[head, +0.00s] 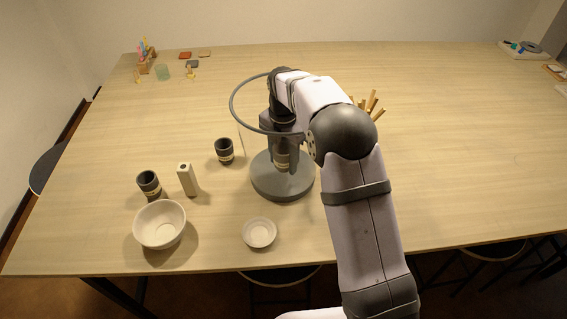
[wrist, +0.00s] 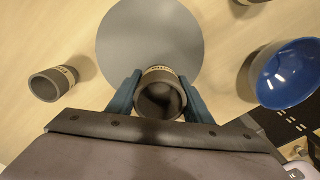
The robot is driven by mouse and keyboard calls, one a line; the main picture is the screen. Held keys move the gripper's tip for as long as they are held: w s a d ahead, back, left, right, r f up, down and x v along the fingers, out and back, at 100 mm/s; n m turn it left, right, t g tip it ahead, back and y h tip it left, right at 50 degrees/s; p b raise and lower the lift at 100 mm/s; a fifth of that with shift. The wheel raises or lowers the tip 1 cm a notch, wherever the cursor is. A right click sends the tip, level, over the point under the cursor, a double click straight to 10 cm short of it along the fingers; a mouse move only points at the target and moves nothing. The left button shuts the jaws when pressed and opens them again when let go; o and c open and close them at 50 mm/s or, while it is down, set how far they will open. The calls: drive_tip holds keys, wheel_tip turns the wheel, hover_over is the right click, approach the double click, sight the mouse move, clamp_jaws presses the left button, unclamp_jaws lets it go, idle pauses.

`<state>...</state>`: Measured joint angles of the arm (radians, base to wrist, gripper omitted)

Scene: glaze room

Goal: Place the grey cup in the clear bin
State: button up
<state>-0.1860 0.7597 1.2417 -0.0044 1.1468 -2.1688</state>
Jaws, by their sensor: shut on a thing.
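My gripper (head: 283,146) is shut on a dark grey cup with a beige band (head: 283,160), over a round grey disc (head: 268,186). In the wrist view the cup (wrist: 160,97) sits between the two blue-grey fingers, its open mouth facing the camera. I cannot tell whether its base touches the disc. Two similar grey cups stand on the table to the left, one nearer the disc (head: 224,149) and one farther left (head: 149,183). One such cup also shows left in the wrist view (wrist: 48,85). I cannot make out a clear bin with certainty.
A cream bottle (head: 187,179), a white bowl (head: 160,224) and a small white dish (head: 259,233) stand at the front left. A blue bowl (wrist: 290,75) is right of the disc in the wrist view. Wooden sticks (head: 371,104) show behind my arm. The back middle is clear.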

drive_tip(key=shift+f+p, duration=0.7)
drive_tip(key=shift+f, duration=1.2)
drive_tip(key=shift+f, duration=0.15)
drive_tip(key=o, duration=1.1)
wheel_tip(320, 180, up, 12)
drive_tip(key=b, duration=0.2)
drive_tip(key=shift+r+b, duration=0.2)
drive_tip(key=shift+b, duration=0.2)
